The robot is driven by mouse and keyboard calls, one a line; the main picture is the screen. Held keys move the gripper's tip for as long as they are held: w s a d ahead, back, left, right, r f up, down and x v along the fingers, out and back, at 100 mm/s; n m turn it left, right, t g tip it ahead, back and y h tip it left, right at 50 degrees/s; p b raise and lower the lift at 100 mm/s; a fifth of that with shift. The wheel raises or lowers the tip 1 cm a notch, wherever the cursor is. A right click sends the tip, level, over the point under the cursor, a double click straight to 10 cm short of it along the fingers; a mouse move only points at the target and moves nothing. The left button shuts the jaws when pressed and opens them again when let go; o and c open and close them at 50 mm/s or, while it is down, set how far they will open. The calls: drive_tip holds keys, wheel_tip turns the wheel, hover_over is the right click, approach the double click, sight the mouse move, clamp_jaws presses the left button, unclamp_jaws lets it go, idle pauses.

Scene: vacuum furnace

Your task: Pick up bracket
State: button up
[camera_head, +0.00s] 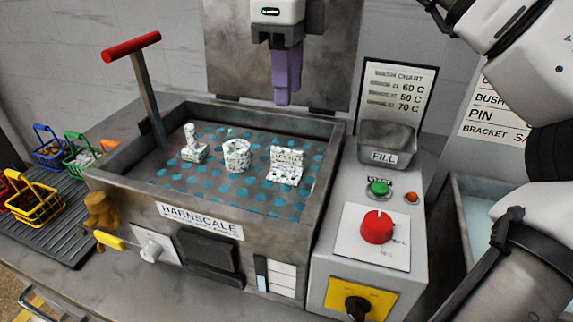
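The bracket is most likely the speckled white, L-shaped part (287,166), with an upright plate and a flat foot. It sits at the right on the blue-dotted floor of the grey basin marked HARNSCALE (130,184). A round, cup-like speckled part (236,156) stands left of it, and a speckled part with a thin upright post (193,147) stands farther left. My gripper (284,98), with purple fingers pointing down, hangs above the back of the basin, apart from the bracket. Its fingers overlap in this view, so any gap between them is hidden.
A raised lid (225,60) stands behind the basin. A red-handled lever (131,46) rises at its left. A control box with a red knob (377,227) and a FILL hopper (386,145) adjoins its right. Coloured baskets (36,203) stand at the far left; a liquid-filled tank (462,200) is right.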

sight(287, 149)
wheel_tip(287, 149, down, 7)
drive_tip(key=shift+r+b, duration=0.1)
drive_tip(key=shift+b, duration=0.85)
drive_tip(key=shift+w+a+f, duration=0.1)
drive_tip(key=shift+f, duration=1.3)
drive_tip(key=shift+w+f, duration=0.1)
drive_tip(key=shift+f, duration=1.25)
clamp_jaws()
